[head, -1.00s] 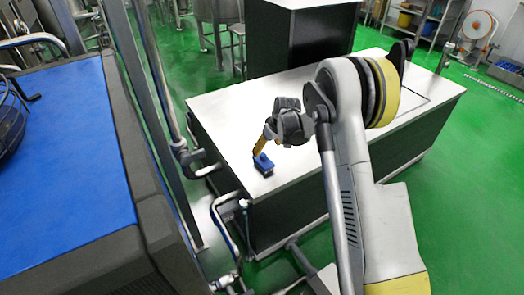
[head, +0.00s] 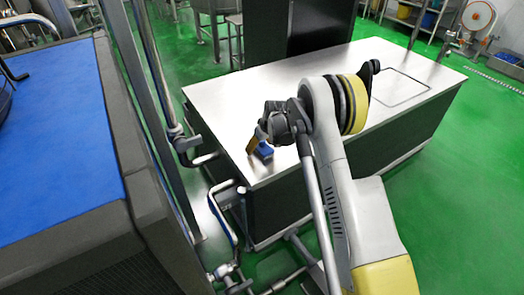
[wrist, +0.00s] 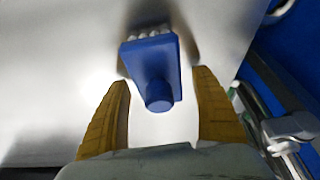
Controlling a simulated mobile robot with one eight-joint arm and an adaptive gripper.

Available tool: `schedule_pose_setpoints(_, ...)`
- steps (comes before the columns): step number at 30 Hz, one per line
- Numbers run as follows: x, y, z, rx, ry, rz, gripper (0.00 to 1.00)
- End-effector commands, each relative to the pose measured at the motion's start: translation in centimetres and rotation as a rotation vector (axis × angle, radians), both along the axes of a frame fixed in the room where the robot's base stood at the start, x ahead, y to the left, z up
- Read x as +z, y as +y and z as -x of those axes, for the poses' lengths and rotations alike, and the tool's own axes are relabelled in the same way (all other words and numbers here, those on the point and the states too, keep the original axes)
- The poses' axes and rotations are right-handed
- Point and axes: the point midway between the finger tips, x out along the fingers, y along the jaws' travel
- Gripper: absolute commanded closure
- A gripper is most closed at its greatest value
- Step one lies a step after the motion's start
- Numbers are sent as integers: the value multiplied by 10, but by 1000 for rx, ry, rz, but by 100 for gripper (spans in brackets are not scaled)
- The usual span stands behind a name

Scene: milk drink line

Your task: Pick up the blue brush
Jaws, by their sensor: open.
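The blue brush (head: 264,151) lies on the metal table top (head: 228,100), close to its near left corner. In the wrist view the brush (wrist: 152,65) shows a flat blue block with white bristles at its far end and a short round knob or handle toward me. My gripper (wrist: 160,90) is open, with one yellow finger on each side of the brush's near end and gaps on both sides. In the head view my gripper (head: 256,141) is right at the brush and partly hides it. I cannot tell whether a finger touches it.
A blue conveyor belt (head: 60,140) with a dark frame stands at the left. Metal pipes and valves (head: 195,150) run between it and the table's left edge. Most of the table top behind my arm is clear.

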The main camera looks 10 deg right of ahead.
Motion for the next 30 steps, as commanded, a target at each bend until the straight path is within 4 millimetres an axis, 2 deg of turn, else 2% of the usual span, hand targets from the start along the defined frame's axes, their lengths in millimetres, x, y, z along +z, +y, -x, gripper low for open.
schedule_pose_setpoints(1, 1, 0, 0, 0, 0, 0, 24)
schedule_pose_setpoints(2, 1, 0, 0, 0, 0, 0, 29)
schedule_pose_setpoints(7, 1, 0, 0, 0, 0, 0, 82)
schedule_pose_setpoints(19, 7, 0, 0, 0, 0, 0, 83)
schedule_pose_setpoints(23, 22, 0, 0, 0, 0, 0, 83)
schedule_pose_setpoints(27, 50, -1, 0, 0, 0, 0, 83)
schedule_pose_setpoints(30, 61, -21, 17, -4, 0, 0, 83)
